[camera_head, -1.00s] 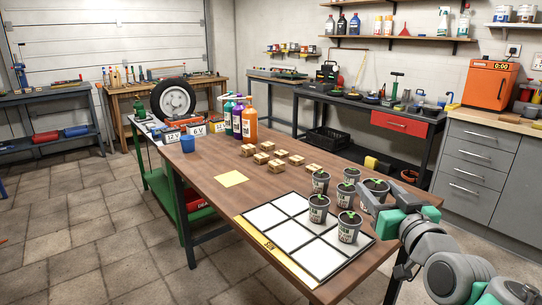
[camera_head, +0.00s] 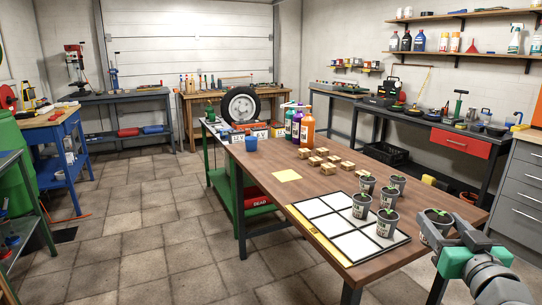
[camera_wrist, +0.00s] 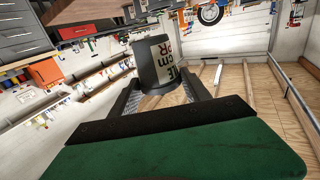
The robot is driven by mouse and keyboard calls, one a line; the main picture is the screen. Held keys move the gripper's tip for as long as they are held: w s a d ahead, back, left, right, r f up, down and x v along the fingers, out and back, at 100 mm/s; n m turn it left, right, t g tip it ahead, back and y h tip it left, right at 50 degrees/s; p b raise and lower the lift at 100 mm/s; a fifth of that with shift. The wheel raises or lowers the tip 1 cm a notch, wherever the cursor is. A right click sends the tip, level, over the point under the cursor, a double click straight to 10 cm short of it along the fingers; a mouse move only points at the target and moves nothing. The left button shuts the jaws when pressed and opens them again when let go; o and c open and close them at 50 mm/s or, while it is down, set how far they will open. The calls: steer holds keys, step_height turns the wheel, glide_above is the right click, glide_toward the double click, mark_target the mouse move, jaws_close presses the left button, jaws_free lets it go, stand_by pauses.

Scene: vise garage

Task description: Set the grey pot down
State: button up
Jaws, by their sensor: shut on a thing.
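In the wrist view the held grey pot (camera_wrist: 155,68), with a printed pale label, sits between the two dark fingers. Several similar pots stand on the table, among them a front pot (camera_head: 387,224) and a middle pot (camera_head: 361,207) on the white-squared board (camera_head: 316,208).
The board has a yellow strip (camera_head: 315,237) along its left edge, and its left squares are bare. Small wooden blocks (camera_head: 318,161), bottles (camera_head: 306,132) and a yellow note (camera_head: 287,176) lie farther back.

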steer(key=w+a+f+n+y, duration=0.35)
steer(key=a+f, duration=0.25)
steer(key=a, duration=0.6)
steer(key=w+a+f+n+y, duration=0.2)
steer(key=w+a+f+y, duration=0.3)
steer(key=a, duration=0.7)
step_height(320, 180, up, 11)
steer(key=w+p, duration=0.1)
steer(key=p, duration=2.3)
steer(key=shift+w+d+g, duration=0.15)
steer(key=shift+w+g, duration=0.15)
steer(key=shift+h, duration=0.25)
steer(key=shift+f, duration=0.1)
